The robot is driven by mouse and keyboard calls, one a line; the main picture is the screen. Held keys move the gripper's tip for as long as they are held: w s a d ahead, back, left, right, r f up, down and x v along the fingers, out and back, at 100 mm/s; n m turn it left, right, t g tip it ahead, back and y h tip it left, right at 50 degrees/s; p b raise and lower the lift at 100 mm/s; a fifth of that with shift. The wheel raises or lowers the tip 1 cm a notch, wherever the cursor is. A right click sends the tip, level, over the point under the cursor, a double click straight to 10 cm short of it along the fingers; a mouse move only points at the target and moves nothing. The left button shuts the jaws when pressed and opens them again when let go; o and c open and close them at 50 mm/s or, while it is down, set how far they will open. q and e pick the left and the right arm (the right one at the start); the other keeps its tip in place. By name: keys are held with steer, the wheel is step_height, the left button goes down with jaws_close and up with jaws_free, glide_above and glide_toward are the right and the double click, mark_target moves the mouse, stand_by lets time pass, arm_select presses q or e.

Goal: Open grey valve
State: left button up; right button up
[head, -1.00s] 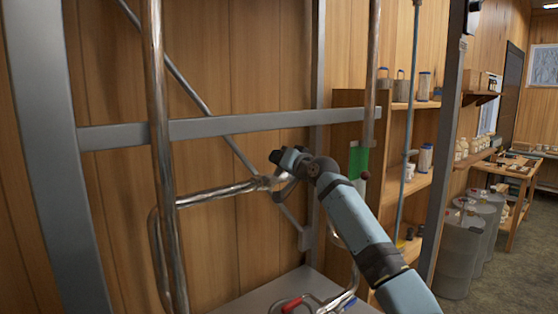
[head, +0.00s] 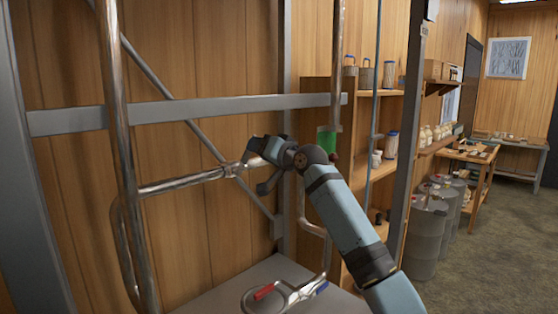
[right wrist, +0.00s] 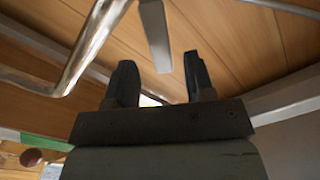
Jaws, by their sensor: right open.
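The grey valve's flat handle (head: 246,163) sits at the right end of the horizontal metal pipe in the head view, partly hidden by my gripper. In the right wrist view the grey handle (right wrist: 154,34) comes down from the top, its lower end between the two fingertips in the picture. My right gripper (head: 258,164) is open at the handle, with dark fingers above and below it; the right wrist view also shows the open jaws (right wrist: 159,62). I cannot tell whether a finger touches the handle. My left gripper is not in view.
Upright pipes (head: 116,150) and a grey frame bar (head: 190,110) stand close around the valve. Red (head: 264,292) and blue (head: 322,287) handles lie lower on pipework. Shelves (head: 375,175) and grey drums (head: 425,238) stand to the right, with open floor beyond.

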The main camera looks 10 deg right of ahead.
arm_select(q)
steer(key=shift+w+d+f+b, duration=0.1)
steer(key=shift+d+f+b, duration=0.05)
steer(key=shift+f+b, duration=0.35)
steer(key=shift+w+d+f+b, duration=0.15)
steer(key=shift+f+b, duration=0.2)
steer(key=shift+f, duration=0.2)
arm_select(e)
steer(key=v, duration=0.7)
steer(key=shift+s+d, duration=0.2)
steer(key=shift+s, duration=0.15)
